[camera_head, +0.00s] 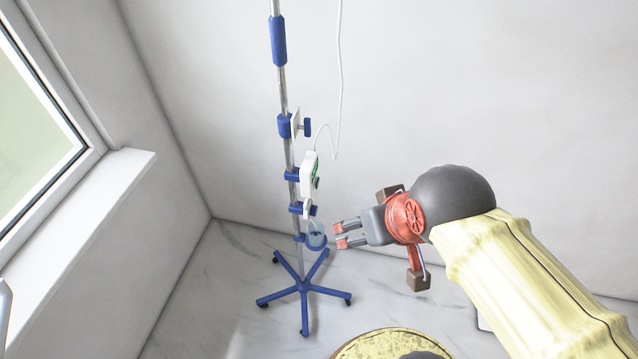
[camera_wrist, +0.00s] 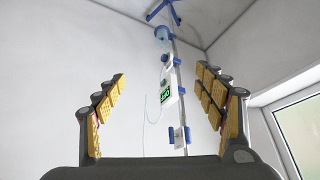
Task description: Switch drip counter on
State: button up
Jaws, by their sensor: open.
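The drip counter (camera_head: 309,174) is a small white box with a green display, clamped to a pole stand (camera_head: 284,88) left of my gripper. In the wrist view the picture is turned over, and the counter (camera_wrist: 168,94) shows its lit green display between my fingers, some way off. My gripper (camera_head: 340,234) is open and empty. It points left toward the stand, lower than the counter and apart from it. In the wrist view my gripper (camera_wrist: 162,72) has its fingers spread wide. The counter's switch is too small to make out.
A clear cup in a blue holder (camera_head: 316,241) hangs low on the pole, close to my fingertips. A white tube (camera_head: 339,70) runs down near the pole. The blue five-legged base (camera_head: 303,286) stands on the marble floor. A window (camera_head: 35,125) is at left.

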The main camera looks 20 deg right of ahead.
jog(key=c, duration=1.7)
grip_shut()
dwell(0.4)
